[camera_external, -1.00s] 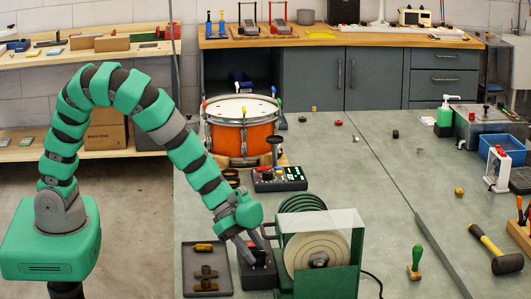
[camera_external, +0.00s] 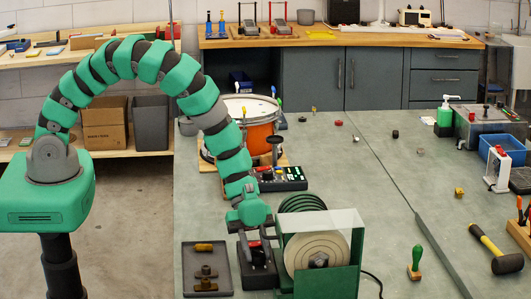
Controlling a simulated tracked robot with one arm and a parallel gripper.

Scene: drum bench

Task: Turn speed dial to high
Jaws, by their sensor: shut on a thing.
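A small dark control box (camera_external: 258,275) stands at the front of the bench, just left of the green wheel machine. My gripper (camera_external: 258,256) points down at its top, with its fingers close together on a small part there. I take this part to be the speed dial, but the fingers hide most of it and its setting cannot be read. A bit of red shows beside the fingers.
The green machine with a pale wheel (camera_external: 318,255) stands close on the right. A dark tray (camera_external: 190,280) with small parts lies on the left. A control panel (camera_external: 292,179) and an orange drum (camera_external: 262,135) stand behind. The bench farther right has free room.

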